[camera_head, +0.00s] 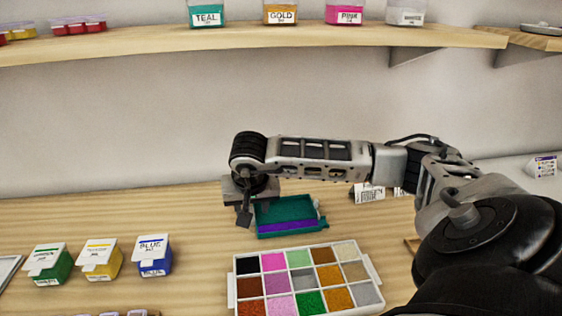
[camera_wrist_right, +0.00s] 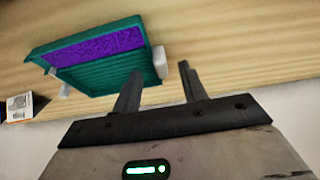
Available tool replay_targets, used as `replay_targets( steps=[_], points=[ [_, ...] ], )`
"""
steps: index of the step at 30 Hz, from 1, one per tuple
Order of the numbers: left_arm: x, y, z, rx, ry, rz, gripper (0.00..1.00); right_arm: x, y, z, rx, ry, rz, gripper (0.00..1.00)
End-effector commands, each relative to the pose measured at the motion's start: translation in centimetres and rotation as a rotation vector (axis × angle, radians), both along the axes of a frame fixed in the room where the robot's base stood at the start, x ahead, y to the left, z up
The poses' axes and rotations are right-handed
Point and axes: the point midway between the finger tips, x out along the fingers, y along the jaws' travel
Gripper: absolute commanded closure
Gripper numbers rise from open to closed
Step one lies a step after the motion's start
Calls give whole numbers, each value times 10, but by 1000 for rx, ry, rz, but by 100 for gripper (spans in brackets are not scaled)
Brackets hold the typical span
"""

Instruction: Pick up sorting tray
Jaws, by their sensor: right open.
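A teal sorting tray (camera_head: 285,206) lies on the wooden table, with purple beads along its near side. It also shows in the right wrist view (camera_wrist_right: 118,72), with a white tab (camera_wrist_right: 161,63) on its near end and another pale tab at its far end. My right gripper (camera_head: 244,215) is open at the tray's left end. In the right wrist view its two fingers (camera_wrist_right: 160,82) are spread, with the white tab just beyond and between their tips. I cannot tell whether they touch it. My left gripper is out of view.
A white compartment tray of coloured beads (camera_head: 374,268) sits just in front. Green, yellow and blue (camera_head: 153,256) bead boxes stand at the left. A wooden shelf (camera_head: 250,40) with labelled jars spans the wall above. A printed card (camera_head: 369,193) is behind the teal tray.

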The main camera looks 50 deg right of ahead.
Motion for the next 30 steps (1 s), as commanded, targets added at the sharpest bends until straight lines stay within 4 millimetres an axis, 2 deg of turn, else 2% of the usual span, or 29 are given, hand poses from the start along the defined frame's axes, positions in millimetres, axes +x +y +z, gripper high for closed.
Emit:
replay_targets(
  steps=[4,11,15,16,26,30],
  points=[
    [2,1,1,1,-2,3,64,4,-3,-12,1,0,0,58],
    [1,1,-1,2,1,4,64,5,-3,-14,1,-1,1,58],
    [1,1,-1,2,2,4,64,5,-3,-13,2,-2,1,97],
    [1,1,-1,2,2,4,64,4,-3,-13,2,-2,1,100],
    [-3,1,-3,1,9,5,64,5,-3,-12,2,-3,0,100],
    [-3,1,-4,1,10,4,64,5,-3,-4,3,-5,0,100]
  ],
)
